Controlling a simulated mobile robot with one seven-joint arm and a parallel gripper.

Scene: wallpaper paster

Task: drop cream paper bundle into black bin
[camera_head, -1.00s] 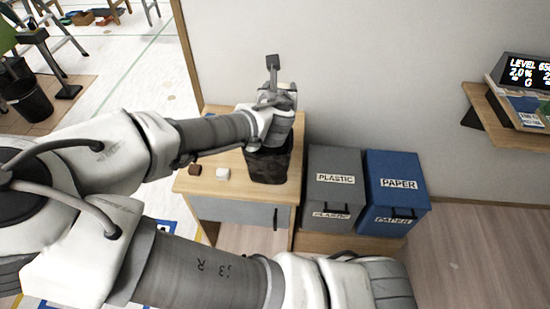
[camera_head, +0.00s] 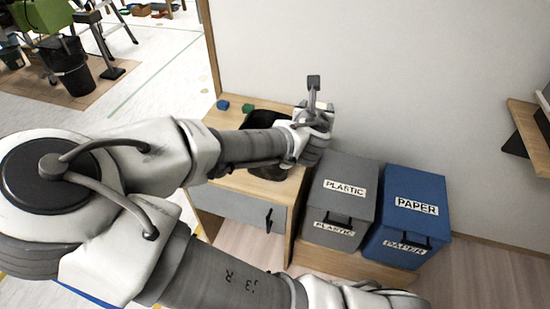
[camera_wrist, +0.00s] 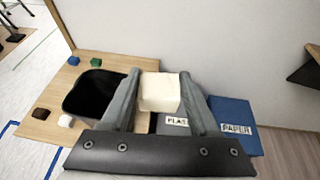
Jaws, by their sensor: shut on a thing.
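My gripper (camera_wrist: 160,82) is shut on a cream block-shaped bundle (camera_wrist: 160,93), held between its two fingers in the wrist view. The black bin (camera_wrist: 91,96) stands open on the wooden table, left of the bundle in that view. Its inside looks dark and I cannot see any contents. In the head view the black bin (camera_head: 267,118) is partly hidden behind my arm. There my gripper (camera_head: 314,122) is just right of the bin; the bundle is hidden.
Blue (camera_wrist: 74,60) and green (camera_wrist: 96,62) blocks lie behind the bin; brown (camera_wrist: 41,113) and white (camera_wrist: 65,121) blocks lie left of it. Grey PLASTIC (camera_head: 338,200) and blue PAPER (camera_head: 407,220) boxes stand right of the table. Another black bin (camera_head: 70,75) stands on the floor.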

